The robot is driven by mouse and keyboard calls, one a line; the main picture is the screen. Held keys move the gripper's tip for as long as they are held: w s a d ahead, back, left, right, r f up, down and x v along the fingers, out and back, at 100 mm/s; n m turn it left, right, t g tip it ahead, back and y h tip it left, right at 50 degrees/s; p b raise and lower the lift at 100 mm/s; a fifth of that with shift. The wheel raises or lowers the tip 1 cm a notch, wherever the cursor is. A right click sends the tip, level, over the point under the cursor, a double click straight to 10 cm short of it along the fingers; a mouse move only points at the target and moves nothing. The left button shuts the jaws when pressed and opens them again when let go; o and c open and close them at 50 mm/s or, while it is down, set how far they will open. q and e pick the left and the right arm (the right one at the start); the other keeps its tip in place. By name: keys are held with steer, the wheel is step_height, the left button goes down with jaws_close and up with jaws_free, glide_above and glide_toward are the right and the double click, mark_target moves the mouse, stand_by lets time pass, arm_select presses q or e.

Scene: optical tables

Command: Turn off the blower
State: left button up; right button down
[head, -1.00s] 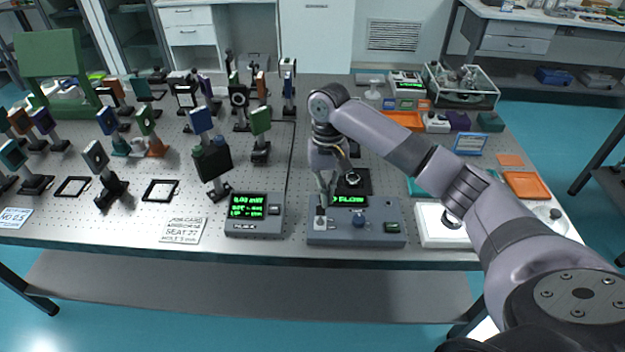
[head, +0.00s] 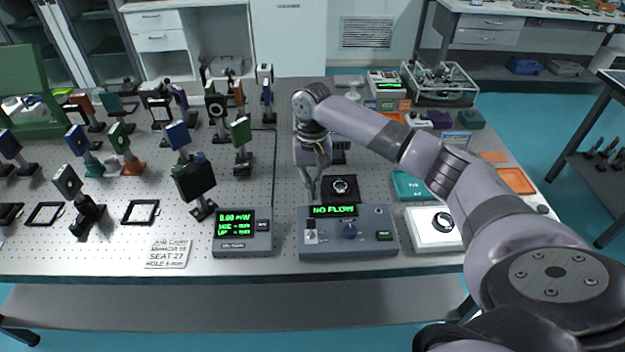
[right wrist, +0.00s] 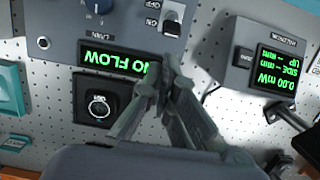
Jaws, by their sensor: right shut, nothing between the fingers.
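The blower's grey-blue control box (head: 365,247) stands near the table's front edge. Its green display (head: 334,211) reads NO FLOW. A toggle switch (head: 311,237) is at the box's left end, with a blue knob (head: 350,231) to its right. In the right wrist view the switch (right wrist: 172,18) shows upside down beside OFF and ON labels; I cannot surely tell its lever's position. My right gripper (head: 313,198) is shut and empty, behind the switch and apart from it. Its fingertips (right wrist: 172,68) cover part of the display's end in the wrist view. My left gripper is not in view.
A power meter box (head: 243,246) stands left of the control box. A black square mount (head: 341,188) lies behind it, and a white device (head: 433,240) stands to the right. Several optic mounts fill the table's left side. The table's front edge (head: 200,275) is close.

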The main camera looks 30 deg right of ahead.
mark_target(311, 223)
steer(key=f, duration=0.4)
steer(key=shift+s+a+p, duration=0.2)
steer(key=shift+s+p, duration=0.15)
steer(key=shift+s, duration=0.05)
steer(key=shift+f, duration=0.4)
steer(key=shift+s+f, duration=0.1)
steer(key=shift+f, duration=0.15)
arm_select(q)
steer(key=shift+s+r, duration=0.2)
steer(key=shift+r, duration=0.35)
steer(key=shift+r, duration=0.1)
arm_select(e)
steer(key=shift+a, duration=0.1)
